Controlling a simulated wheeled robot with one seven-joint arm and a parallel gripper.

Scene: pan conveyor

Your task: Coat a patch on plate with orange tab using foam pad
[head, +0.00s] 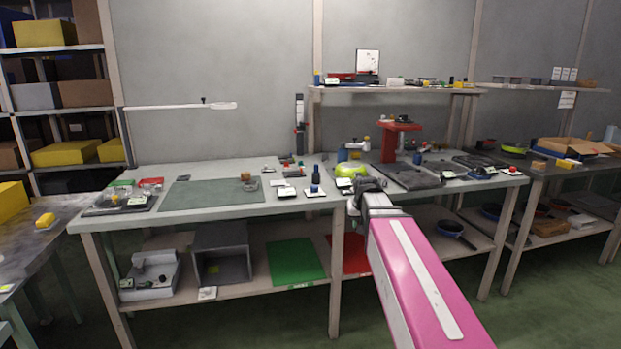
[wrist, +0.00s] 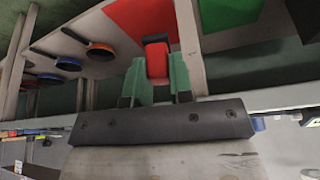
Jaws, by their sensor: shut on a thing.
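My gripper (head: 366,188) is at the front edge of the long workbench, seen from behind at the end of my pink arm. In the wrist view its green fingers (wrist: 157,84) are shut on a small red block (wrist: 157,60), which may be the foam pad. The block is clear of the shelf below. In the head view the block is hidden by my arm and wrist. I cannot make out an orange tab on any plate. A dark flat slab (head: 411,176) lies on the bench just right of my gripper.
A green-grey mat (head: 213,194) lies on the bench at left. A lime-green bowl-like thing (head: 351,170) sits close behind my gripper, and a red press-like stand (head: 389,145) rises beyond. Green (head: 296,262) and red (wrist: 139,16) mats lie on the lower shelf. Small items crowd the bench middle.

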